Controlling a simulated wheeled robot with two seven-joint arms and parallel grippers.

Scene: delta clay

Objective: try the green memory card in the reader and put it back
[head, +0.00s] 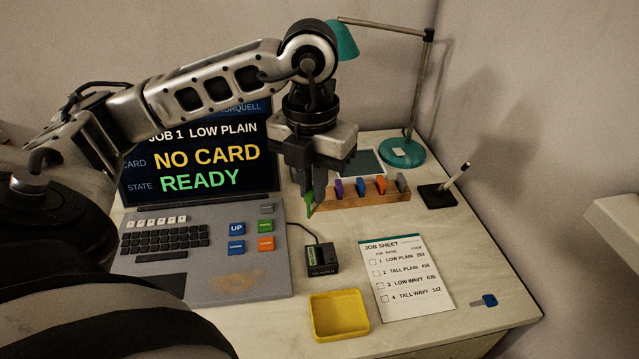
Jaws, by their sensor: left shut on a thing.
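My left gripper (316,196) points down at the left end of the wooden card rack (345,204). It is shut on the green memory card (310,206), whose lower part shows below the fingers. I cannot tell whether the card touches the rack or is just clear of it. Purple, blue, orange and grey cards stand upright in the rack. The black card reader (321,260), with a cable and a small greenish display, sits in front of the rack. The laptop screen (200,165) reads JOB 1 LOW PLAIN, NO CARD, READY. My right gripper is out of view.
A yellow tray (339,334) and a job sheet (422,302) with empty boxes lie in front. A pen holder (437,196) and teal lamp (402,156) stand behind. The laptop keyboard (165,239) is left of the reader.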

